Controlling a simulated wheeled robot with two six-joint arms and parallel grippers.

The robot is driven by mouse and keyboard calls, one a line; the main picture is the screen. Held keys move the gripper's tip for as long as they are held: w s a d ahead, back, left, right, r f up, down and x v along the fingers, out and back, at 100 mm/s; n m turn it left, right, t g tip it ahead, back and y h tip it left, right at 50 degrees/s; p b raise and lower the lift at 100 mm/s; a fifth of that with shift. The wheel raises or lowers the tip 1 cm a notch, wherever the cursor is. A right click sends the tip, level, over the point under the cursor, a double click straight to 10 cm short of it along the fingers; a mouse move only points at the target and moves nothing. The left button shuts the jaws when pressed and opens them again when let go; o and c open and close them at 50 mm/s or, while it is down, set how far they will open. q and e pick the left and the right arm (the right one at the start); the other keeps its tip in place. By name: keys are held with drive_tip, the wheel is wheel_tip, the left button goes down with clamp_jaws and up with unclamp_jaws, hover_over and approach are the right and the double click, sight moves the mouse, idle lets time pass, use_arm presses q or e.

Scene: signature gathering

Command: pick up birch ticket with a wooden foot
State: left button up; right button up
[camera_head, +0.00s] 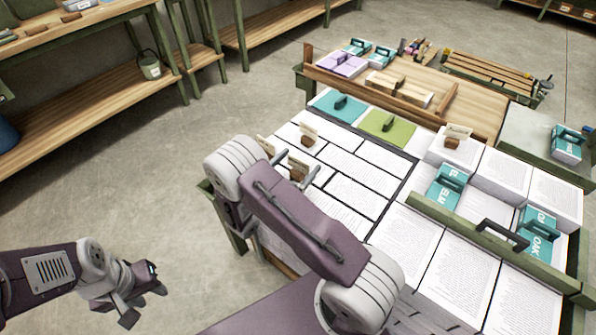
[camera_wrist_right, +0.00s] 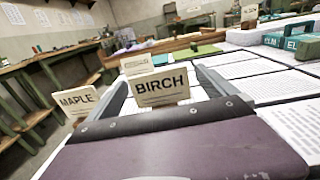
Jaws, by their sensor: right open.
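The birch ticket (camera_wrist_right: 161,86) is a cream card lettered BIRCH, upright in front of my right gripper in the right wrist view. In the head view it seems to be the card with a brown wooden foot (camera_head: 298,171) beside my right wrist. My right gripper (camera_wrist_right: 163,75) is open, with one finger on each side of the card as seen from the wrist. Whether it touches the card cannot be told; the foot is hidden there. My left gripper (camera_head: 146,302) hangs over the floor at lower left, its fingers apart and empty.
A maple ticket (camera_wrist_right: 77,101) stands left of the birch one, and another ticket (camera_head: 308,134) stands behind. Paper stacks (camera_head: 406,232) cover the table. Open floor is at left.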

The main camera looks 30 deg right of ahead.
sight(301, 170)
drive_tip(key=c, duration=1.4)
drive_tip(key=shift+r, duration=0.1)
drive_tip(key=shift+c, duration=0.2)
drive_tip(key=shift+r, duration=0.35)
drive_tip(key=r, duration=0.1)
drive_tip(key=r+p, duration=0.1)
drive_tip(key=r, duration=0.2)
drive_tip(key=shift+s+d+p, duration=0.25)
drive_tip(key=shift+d+p, duration=0.05)
drive_tip(key=shift+p, duration=0.05)
drive_tip(key=s+d+r+p, duration=0.2)
drive_tip(key=s+d+r, duration=0.4)
drive_tip(key=s+d, duration=0.1)
drive_tip(key=shift+d, duration=0.6)
